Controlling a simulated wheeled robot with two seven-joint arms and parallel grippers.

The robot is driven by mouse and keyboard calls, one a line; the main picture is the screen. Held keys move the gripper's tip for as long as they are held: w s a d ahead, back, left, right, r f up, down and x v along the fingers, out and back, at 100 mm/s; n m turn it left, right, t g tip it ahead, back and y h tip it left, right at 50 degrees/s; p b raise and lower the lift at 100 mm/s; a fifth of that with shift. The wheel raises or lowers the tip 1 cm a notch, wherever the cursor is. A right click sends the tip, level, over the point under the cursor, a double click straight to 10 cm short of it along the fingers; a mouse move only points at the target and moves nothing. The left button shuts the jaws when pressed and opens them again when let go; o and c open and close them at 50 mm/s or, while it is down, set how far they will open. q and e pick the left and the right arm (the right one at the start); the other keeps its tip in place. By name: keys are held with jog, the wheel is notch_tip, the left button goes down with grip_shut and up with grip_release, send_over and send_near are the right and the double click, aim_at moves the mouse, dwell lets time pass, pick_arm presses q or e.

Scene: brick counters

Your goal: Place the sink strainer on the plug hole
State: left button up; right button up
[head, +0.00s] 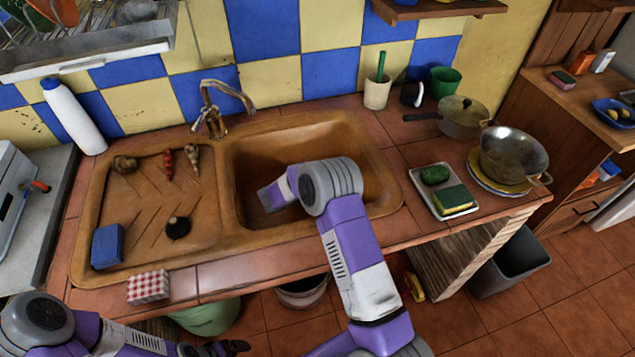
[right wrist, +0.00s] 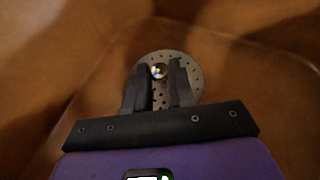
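The sink strainer (right wrist: 192,88) is a round grey metal disc with holes and a small shiny knob, seen in the right wrist view. My right gripper (right wrist: 160,70) has its two dark fingers close on either side of the knob and appears shut on it. In the head view my right arm reaches down into the brown sink basin (head: 243,190), and its wrist hides the fingers and the strainer. The plug hole is not visible. I cannot tell whether the strainer touches the basin floor. My left gripper (head: 235,346) is low at the bottom left, away from the sink, its fingers too small to read.
The tap (head: 215,110) stands behind the basin. The drainboard holds a blue sponge (head: 108,246), a round black object (head: 178,227) and several small food items. A tray (head: 462,207) with a sponge lies right of the basin. A checkered box (head: 148,287) is at the front edge.

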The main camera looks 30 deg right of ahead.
jog(key=o, duration=0.4)
jog(key=shift+r, duration=0.25)
jog(key=p+v, duration=0.3)
jog(key=v, duration=0.9)
jog(key=shift+s, duration=0.1)
jog(key=shift+p, duration=0.35)
